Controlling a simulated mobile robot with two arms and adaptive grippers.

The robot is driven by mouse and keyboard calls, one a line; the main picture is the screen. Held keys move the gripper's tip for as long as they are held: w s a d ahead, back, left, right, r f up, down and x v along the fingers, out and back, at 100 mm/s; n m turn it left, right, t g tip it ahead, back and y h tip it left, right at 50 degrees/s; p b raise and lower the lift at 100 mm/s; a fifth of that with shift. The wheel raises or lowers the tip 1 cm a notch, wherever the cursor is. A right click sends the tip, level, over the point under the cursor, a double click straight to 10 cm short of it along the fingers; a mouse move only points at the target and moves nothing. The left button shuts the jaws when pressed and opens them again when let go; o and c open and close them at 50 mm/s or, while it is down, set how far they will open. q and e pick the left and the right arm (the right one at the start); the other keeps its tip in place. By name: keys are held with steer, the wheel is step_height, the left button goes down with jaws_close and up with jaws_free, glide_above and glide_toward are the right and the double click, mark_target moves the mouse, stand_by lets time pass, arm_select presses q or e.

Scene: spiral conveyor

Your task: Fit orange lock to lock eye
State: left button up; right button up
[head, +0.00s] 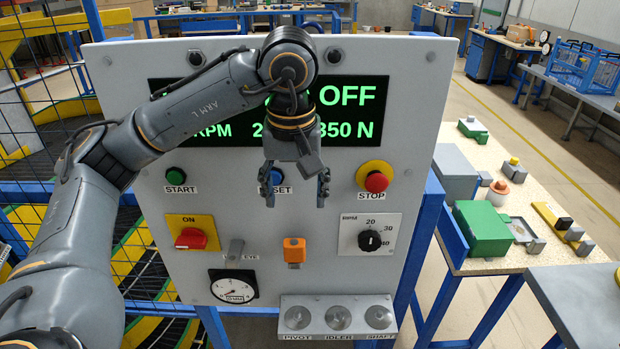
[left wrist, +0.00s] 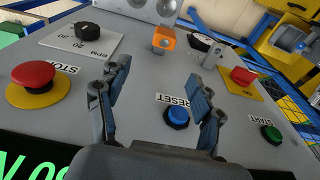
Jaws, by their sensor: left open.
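The orange lock (head: 294,246) is at the front of the grey control panel, below the RESET button. It also shows in the left wrist view (left wrist: 165,38), beyond my fingertips. The lock eye (head: 235,251) is a small grey tab to the left of the lock, with its label partly covered. It stands out from the panel in the left wrist view (left wrist: 212,56). The lock and the eye are apart. My left gripper (head: 297,188) is open and empty, in front of the panel above the lock, fingers pointing down. My right gripper is in neither view.
Around the lock are the red switch (head: 191,239), the RPM dial (head: 370,240), the gauge (head: 233,288) and the STOP button (head: 376,181). A tray with round wells (head: 337,335) sticks out below. A table (head: 510,262) with a green box (head: 484,229) stands at right.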

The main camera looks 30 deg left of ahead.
mark_target(294, 242)
arm_select(q)
steer(key=f, duration=0.2)
steer(key=f+p, duration=0.1)
steer(key=f, duration=0.4)
steer(key=shift+s+a+f, duration=0.2)
steer(key=shift+a+f, duration=0.1)
steer(key=shift+a, duration=0.05)
steer(key=f, duration=0.1)
steer(key=f+p, duration=0.1)
steer(key=f, duration=0.2)
steer(key=shift+w+a, duration=0.1)
steer(key=shift+w, duration=0.15)
steer(key=shift+f, duration=0.35)
steer(key=shift+w+f+p, duration=0.1)
steer(key=shift+f+p, duration=0.2)
steer(key=shift+f, duration=0.15)
steer(key=c, duration=1.1)
steer(key=o, duration=0.5)
steer(key=c, duration=0.8)
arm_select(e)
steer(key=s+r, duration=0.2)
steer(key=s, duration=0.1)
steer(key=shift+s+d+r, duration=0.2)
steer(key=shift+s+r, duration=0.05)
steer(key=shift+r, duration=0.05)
